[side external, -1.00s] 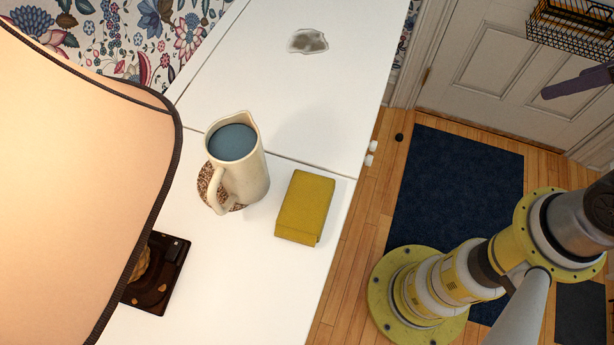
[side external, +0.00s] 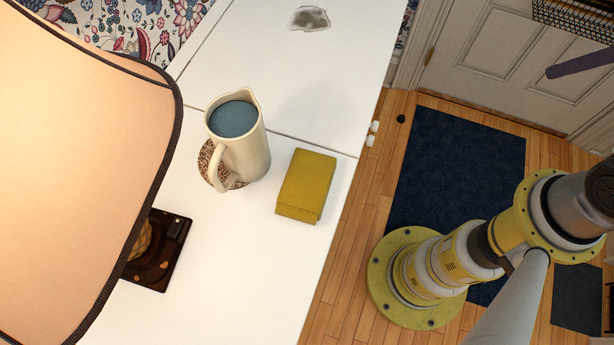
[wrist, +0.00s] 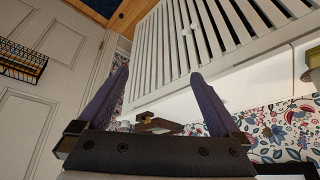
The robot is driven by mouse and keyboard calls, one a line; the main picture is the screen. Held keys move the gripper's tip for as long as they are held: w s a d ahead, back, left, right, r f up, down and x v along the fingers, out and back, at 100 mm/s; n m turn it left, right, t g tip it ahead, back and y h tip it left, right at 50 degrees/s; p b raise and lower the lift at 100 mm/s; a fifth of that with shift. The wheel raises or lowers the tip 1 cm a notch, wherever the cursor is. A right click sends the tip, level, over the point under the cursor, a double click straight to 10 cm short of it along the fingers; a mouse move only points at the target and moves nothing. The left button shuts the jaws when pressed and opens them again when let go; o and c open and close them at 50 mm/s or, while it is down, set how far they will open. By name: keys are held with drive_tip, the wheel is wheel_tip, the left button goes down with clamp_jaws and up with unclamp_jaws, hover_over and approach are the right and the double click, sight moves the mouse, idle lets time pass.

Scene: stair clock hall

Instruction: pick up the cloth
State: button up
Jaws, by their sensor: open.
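The cloth (side external: 306,185) looks like a thick yellow folded block. It lies flat on the white top, right of the cream jug, in the side view. My gripper shows there only as a purple finger (side external: 580,66) at the upper right, well apart from the cloth and off the white top. In the wrist view my gripper (wrist: 160,75) has its two purple fingers wide apart with nothing held between them. I cannot make out the cloth for sure in the wrist view.
A cream jug (side external: 249,150) of bluish liquid stands on a patterned coaster (side external: 207,160), close left of the cloth. A lamp (side external: 80,150) fills the left. A pale glossy patch (side external: 310,18) lies at the back of the white top (side external: 260,260). A wire basket (side external: 570,18) hangs on the door.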

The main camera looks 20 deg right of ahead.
drive_tip(key=w+a+r+m+g+y, duration=0.2)
drive_tip(key=w+a+r+m, duration=0.3)
drive_tip(key=a, duration=0.4)
drive_tip(key=w+a+r+m+g+y, duration=0.2)
drive_tip(key=w+a+r+m+g, duration=0.1)
drive_tip(key=w+a+r+m, duration=0.4)
drive_tip(key=n+g+h, duration=0.1)
drive_tip(key=n+g, duration=0.3)
hover_over(308, 179)
drive_tip(key=w+d, duration=0.1)
drive_tip(key=d, duration=0.1)
wheel_tip(308, 179, down, 17)
drive_tip(key=shift+w+a+r, duration=0.1)
drive_tip(key=shift+a, duration=0.05)
drive_tip(key=shift+w+x, duration=0.15)
drive_tip(key=shift+x, duration=1.3)
drive_tip(key=shift+w+x, duration=0.2)
drive_tip(key=shift+x, duration=1.3)
drive_tip(key=shift+f, duration=0.3)
